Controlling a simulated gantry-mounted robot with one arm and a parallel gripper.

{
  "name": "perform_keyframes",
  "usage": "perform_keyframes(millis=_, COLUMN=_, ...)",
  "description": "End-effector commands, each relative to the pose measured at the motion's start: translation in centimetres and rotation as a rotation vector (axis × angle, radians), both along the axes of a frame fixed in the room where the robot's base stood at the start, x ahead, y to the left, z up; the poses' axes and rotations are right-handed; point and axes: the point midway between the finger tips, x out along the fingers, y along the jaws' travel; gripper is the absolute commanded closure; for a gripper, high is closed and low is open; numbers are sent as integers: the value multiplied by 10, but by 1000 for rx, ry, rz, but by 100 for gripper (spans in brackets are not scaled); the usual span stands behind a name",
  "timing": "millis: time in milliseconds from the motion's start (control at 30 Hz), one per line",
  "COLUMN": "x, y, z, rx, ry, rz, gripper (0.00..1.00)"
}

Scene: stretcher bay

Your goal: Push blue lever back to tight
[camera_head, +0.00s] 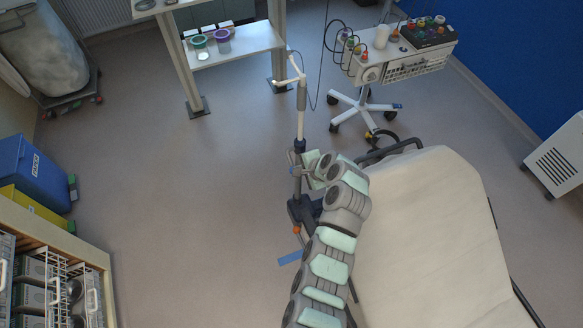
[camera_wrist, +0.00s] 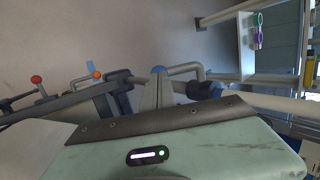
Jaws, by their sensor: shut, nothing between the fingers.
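The blue lever shows as a small blue knob (camera_wrist: 158,69) in the wrist view, just beyond the grey tip of my gripper (camera_wrist: 156,92). My gripper (camera_head: 304,170) is at the pole, close beside the knob. The fingers are shut and empty. I cannot tell whether they touch the lever. The lever's base is hidden behind my gripper and wrist housing.
An orange knob (camera_wrist: 97,75) and a red knob (camera_wrist: 36,79) stand left of the blue one. The stretcher (camera_head: 430,240) lies right of my arm. A wheeled cart (camera_head: 405,62) stands behind. The floor left of the pole is clear.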

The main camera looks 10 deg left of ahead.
Motion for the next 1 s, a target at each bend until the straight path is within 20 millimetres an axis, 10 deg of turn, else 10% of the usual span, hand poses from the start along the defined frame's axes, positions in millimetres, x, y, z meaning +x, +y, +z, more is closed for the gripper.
perform_keyframes(millis=433, x=4, y=0, z=-54, rx=227, ry=-343, rz=-7, gripper=100)
perform_keyframes(millis=1000, x=18, y=11, z=-67, rx=362, ry=-556, rz=0, gripper=100)
